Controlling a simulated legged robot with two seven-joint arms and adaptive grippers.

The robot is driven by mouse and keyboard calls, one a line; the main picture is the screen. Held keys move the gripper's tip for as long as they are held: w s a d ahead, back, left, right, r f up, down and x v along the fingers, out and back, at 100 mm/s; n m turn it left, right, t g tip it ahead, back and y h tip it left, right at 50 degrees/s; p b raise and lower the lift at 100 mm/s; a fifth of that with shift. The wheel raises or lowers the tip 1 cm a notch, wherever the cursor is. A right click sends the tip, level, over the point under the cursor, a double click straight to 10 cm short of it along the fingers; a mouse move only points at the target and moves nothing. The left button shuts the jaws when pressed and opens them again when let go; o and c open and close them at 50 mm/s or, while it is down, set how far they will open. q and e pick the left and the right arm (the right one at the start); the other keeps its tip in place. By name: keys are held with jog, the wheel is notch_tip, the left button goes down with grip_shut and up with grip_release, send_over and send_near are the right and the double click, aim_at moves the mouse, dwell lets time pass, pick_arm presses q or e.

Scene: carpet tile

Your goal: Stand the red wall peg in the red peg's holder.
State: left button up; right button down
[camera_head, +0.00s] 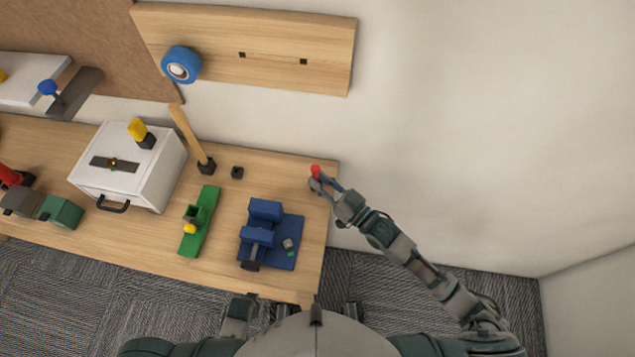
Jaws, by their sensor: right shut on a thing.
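My right gripper (318,178) is shut on the red wall peg (315,170). It holds the peg near the right end of the wooden bench (308,280); only a small red part shows, and its tilt cannot be told. A small dark block (237,172), which looks like an empty holder, sits on the bench to the left of the gripper. Whether it is the red peg's holder cannot be told for sure. My left gripper is not in view.
A wooden handle (187,132) stands in a dark holder (207,166). A blue vise (265,238), green tool (200,222) and white drawer box (130,165) occupy the bench. A wooden wall board (275,35) holds a blue tape roll (181,65) and has two dark square spots.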

aim_at(319, 171)
jog(key=shift+r+p, duration=2.05)
jog(key=shift+r, duration=0.35)
jog(key=shift+d, duration=0.2)
jog(key=shift+p, duration=0.45)
jog(key=shift+f+b, duration=2.2)
jog(key=shift+f, duration=1.2)
jog(key=c, duration=0.9)
grip_release()
jog(key=shift+f, duration=0.1)
